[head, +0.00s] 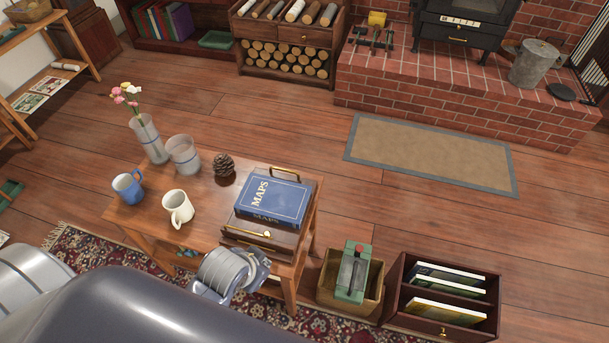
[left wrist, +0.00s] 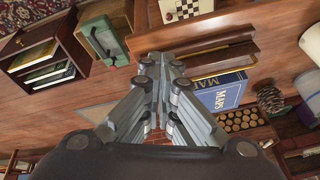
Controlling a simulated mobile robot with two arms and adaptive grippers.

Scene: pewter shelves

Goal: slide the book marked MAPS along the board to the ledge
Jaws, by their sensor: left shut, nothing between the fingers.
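The blue book marked MAPS (head: 272,198) lies flat on a dark wooden board (head: 262,240) with brass handles, at the right end of the small wooden table. The book also shows in the left wrist view (left wrist: 222,94), right of my fingers. My left gripper (head: 250,274) is at the table's front edge, in front of the board and apart from the book. In the left wrist view its fingers (left wrist: 163,62) are shut together with nothing between them. I cannot tell which edge is the ledge. My right gripper is not in view.
A white mug (head: 178,208), blue mug (head: 128,187), glass tumbler (head: 184,154), flower vase (head: 149,138) and pinecone (head: 224,168) stand left of the book. A wooden box with a green tool (head: 353,275) and a crate of books (head: 400,290) stand on the floor to the right.

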